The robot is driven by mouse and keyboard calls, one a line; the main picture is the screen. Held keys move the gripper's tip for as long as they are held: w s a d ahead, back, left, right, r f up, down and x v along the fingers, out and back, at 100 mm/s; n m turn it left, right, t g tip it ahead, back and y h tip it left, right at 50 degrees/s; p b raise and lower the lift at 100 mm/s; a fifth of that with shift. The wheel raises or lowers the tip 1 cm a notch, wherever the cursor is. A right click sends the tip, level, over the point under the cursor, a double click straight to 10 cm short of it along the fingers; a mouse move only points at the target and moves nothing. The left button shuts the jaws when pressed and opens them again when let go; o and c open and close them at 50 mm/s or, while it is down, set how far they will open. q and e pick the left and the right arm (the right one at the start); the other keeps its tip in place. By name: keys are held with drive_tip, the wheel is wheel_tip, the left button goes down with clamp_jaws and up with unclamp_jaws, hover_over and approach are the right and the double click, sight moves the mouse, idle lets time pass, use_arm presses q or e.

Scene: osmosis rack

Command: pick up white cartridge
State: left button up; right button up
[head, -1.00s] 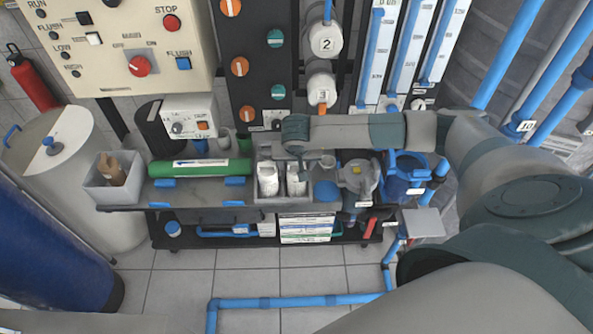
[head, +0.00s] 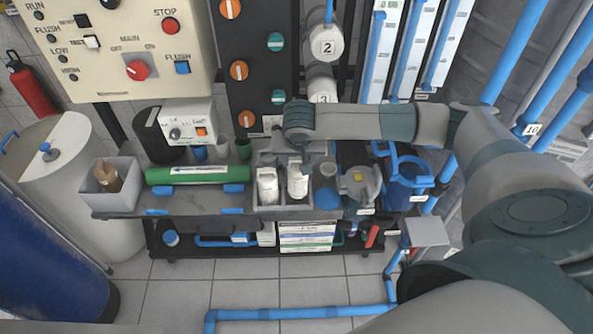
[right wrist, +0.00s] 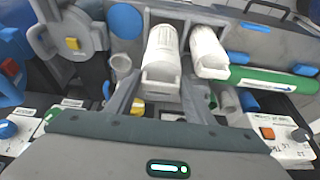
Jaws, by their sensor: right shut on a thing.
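Two white cartridges show near the middle of the head view, at a grey two-slot holder (head: 262,209). My right gripper (head: 303,153) reaches in from the right and is shut on the right-hand white cartridge (head: 297,184), which is upright and slightly higher than its neighbour. The other white cartridge (head: 267,188) stands in the left slot. In the right wrist view the held cartridge (right wrist: 161,50) is between the fingers, and the other cartridge (right wrist: 207,48) is just to its right. The held cartridge's top is partly hidden by the gripper. My left gripper is out of view.
A green cylinder (head: 200,174) lies left of the holder, and a grey bin (head: 108,199) stands farther left. A grey pump-like unit with a yellow part (head: 357,186) and a blue housing (head: 405,183) stand close on the right. The control panel (head: 120,65) rises behind.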

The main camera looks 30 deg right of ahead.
drive_tip(key=s+d+r+b, duration=0.4)
drive_tip(key=s+d+r, duration=0.2)
drive_tip(key=s+d, duration=0.1)
drive_tip(key=shift+s+r, duration=0.2)
drive_tip(key=shift+s, duration=0.7)
